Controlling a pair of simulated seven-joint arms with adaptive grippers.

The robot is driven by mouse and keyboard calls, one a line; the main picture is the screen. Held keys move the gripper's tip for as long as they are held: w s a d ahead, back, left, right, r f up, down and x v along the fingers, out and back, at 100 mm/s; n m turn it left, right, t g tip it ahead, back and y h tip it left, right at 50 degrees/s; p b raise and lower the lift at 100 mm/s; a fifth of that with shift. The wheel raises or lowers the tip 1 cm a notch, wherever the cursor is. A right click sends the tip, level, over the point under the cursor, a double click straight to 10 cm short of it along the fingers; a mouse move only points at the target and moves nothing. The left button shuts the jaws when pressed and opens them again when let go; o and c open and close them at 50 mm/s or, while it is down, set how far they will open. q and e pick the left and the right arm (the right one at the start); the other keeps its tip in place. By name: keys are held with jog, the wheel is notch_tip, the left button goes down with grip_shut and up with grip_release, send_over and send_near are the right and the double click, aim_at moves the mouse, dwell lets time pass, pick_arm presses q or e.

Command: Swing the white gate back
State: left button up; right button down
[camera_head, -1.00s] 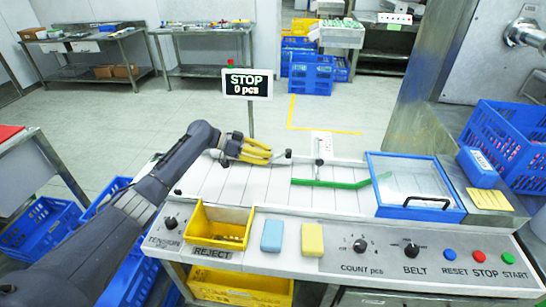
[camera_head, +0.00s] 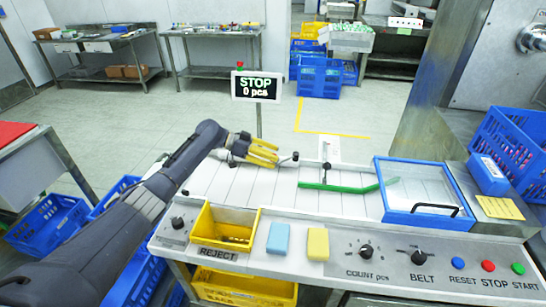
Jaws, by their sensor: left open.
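My left gripper (camera_head: 277,152) has yellow fingers and is open, reaching over the back edge of the pale belt (camera_head: 232,185). A black knob (camera_head: 296,156) stands just right of its fingertips, apart from them as far as I can see. A short pale bar seems to run by this knob. It may be the white gate, but it barely stands out from the belt and the fingers partly cover that area. A green guide bar (camera_head: 340,187) lies across the belt farther right, with another black knob (camera_head: 327,167) above it. My right gripper is not in view.
A blue-framed clear cover (camera_head: 432,219) is at the belt's right end. The STOP display (camera_head: 256,87) stands behind the belt. In front are the yellow reject bin (camera_head: 226,242), a blue block (camera_head: 278,238), a yellow block (camera_head: 317,244) and the control panel (camera_head: 385,266).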

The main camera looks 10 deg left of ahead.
pick_arm(q)
jog(key=v, duration=1.2)
jog(key=shift+s+f, duration=0.1)
dwell(0.4)
